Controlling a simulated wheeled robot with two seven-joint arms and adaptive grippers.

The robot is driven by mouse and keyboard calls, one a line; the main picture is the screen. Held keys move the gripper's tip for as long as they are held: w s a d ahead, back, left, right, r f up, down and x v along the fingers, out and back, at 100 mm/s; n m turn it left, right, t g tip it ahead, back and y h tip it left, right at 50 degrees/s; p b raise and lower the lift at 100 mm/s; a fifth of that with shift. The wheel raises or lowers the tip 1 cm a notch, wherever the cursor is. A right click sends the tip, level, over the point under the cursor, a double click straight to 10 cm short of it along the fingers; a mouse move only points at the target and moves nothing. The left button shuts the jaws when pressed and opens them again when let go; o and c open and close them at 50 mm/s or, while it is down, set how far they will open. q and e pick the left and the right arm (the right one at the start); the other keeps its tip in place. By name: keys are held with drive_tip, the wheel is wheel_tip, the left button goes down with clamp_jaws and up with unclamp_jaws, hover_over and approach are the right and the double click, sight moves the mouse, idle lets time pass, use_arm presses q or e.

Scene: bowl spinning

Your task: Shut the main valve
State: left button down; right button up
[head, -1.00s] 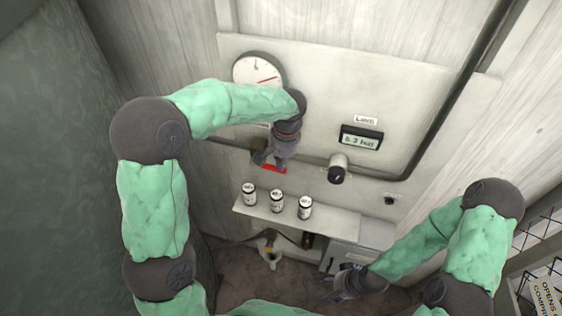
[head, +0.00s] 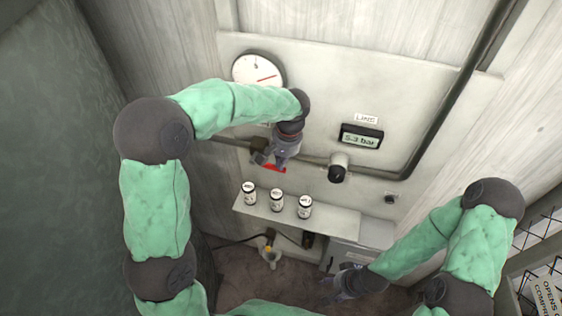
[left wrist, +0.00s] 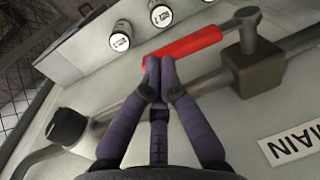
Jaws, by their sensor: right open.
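The main valve has a red lever (left wrist: 190,47) and a dark square body (left wrist: 254,68) on a grey pipe. In the left wrist view the lever lies roughly along the pipe. A MAIN label (left wrist: 297,143) is beside it. In the head view the red lever (head: 272,168) is partly hidden by my left gripper (head: 268,160). My left gripper's fingertips (left wrist: 160,75) are together at the lever's free end and overlap it; I cannot tell whether they pinch it. My right gripper (head: 335,287) is open, low in front of the grey box, away from the valve.
A shelf (head: 335,222) with several small jars (head: 276,200) is below the pipe. A dark knob (head: 338,172) is on the pipe to the right. A round gauge (head: 258,70) and a LINE display (head: 361,137) are above.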

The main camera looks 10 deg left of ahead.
use_arm(q)
drive_tip(key=shift+f, duration=0.15)
drive_tip(key=shift+d+f+y+b, duration=0.25)
drive_tip(key=shift+f+y+b, duration=0.65)
drive_tip(key=shift+b, duration=0.15)
drive_tip(key=a+f+y+b, duration=0.5)
drive_tip(key=f+b, duration=0.4)
drive_tip(key=b, duration=0.3)
drive_tip(key=shift+w+a+f+y, duration=0.15)
drive_tip(key=shift+a+f+y, duration=0.2)
drive_tip(key=shift+a, duration=0.1)
drive_tip(key=v, duration=1.2)
